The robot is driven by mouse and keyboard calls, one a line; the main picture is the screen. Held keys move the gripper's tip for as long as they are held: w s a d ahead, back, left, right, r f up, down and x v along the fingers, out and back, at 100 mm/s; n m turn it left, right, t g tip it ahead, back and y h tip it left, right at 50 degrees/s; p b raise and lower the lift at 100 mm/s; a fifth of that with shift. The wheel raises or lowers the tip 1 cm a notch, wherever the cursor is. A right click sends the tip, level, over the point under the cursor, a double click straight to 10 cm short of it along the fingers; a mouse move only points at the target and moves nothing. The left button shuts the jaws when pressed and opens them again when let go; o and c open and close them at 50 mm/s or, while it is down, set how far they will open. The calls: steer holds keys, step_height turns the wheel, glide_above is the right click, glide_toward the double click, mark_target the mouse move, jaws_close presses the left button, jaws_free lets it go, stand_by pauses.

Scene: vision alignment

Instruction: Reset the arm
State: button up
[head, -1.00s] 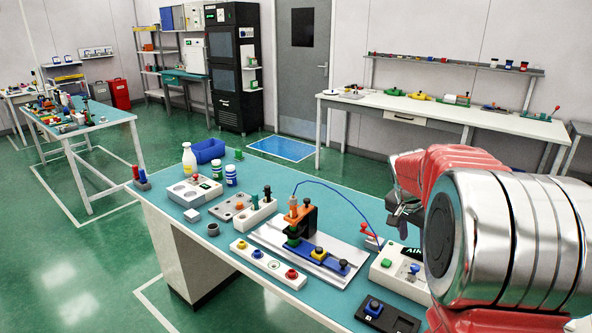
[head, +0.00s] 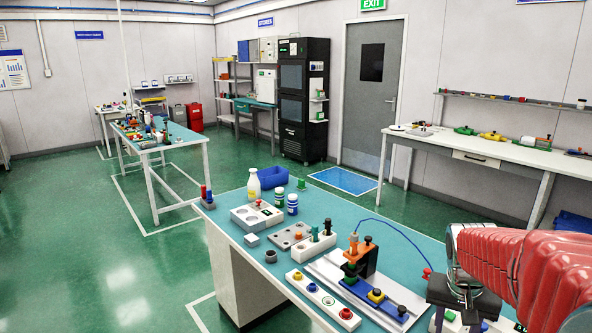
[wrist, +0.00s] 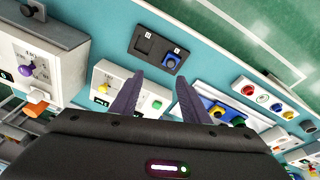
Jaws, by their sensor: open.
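My red arm (head: 545,270) reaches in from the right edge of the head view. My gripper (head: 462,300) is dark and hangs over the near right part of the teal workbench (head: 225,212); its fingertips are hard to make out there. In the wrist view my gripper (wrist: 160,80) shows two dark fingers spread apart with nothing between them. Below them are a white panel with a green button (wrist: 120,85) and a black two-slot block with a blue button (wrist: 160,50).
An orange and black fixture (head: 358,258) with a blue hose stands left of my gripper. A white strip with coloured buttons (head: 322,298) lies at the front edge. A blue bin (head: 273,176) and bottles stand farther back. Green floor (head: 120,260) is clear at left.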

steer(key=s+a+r+n+t+y, duration=0.1)
steer(key=s+a+r+n+t, duration=0.1)
steer(key=s+a, duration=0.5)
steer(key=s+a+r+n+t+y, duration=0.1)
steer(key=s+a+r+n, duration=0.3)
steer(key=a, duration=0.9)
steer(key=s+t, duration=0.1)
steer(key=s, duration=0.2)
steer(key=shift+a+r+n, duration=0.15)
steer(key=shift+a+n, duration=0.15)
steer(key=shift+n, duration=0.1)
steer(key=shift+s+d, duration=0.1)
